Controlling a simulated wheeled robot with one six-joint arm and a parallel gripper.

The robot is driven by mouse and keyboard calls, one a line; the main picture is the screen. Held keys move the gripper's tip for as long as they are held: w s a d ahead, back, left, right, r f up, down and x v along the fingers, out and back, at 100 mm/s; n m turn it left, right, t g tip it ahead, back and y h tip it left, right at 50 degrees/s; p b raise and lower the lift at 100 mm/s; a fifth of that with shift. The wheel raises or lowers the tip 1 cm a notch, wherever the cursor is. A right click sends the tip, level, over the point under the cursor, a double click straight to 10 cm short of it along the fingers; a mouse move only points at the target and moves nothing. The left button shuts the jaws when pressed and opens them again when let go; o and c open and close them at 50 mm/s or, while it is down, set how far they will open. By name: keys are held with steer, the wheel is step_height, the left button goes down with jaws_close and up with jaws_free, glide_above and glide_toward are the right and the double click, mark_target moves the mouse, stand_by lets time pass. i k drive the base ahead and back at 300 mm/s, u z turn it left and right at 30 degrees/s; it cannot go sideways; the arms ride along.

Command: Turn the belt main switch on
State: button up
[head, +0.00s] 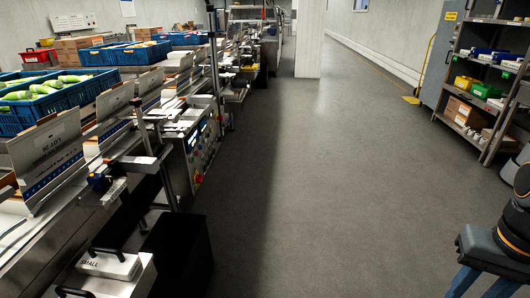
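The belt line (60,240) runs along the left side, away from me. A grey control panel (203,140) faces the aisle on its side, with several small buttons and lit displays. A red knob (198,179) sits low on the panel's near edge. I cannot tell which of these controls is the belt main switch, or its position. My gripper is not in view.
Blue crates (45,112) with green items stand behind the belt. A black bin (178,257) and a box marked SMALL (108,264) are at the near left. Shelving (485,75) stands at the right. The grey floor aisle (310,170) is clear.

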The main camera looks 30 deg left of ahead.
mark_target(199, 179)
steer(key=u, duration=0.1)
steer(key=i, duration=1.5)
steer(key=u, duration=1.4)
steer(key=i, duration=0.95)
steer(key=u, duration=1.05)
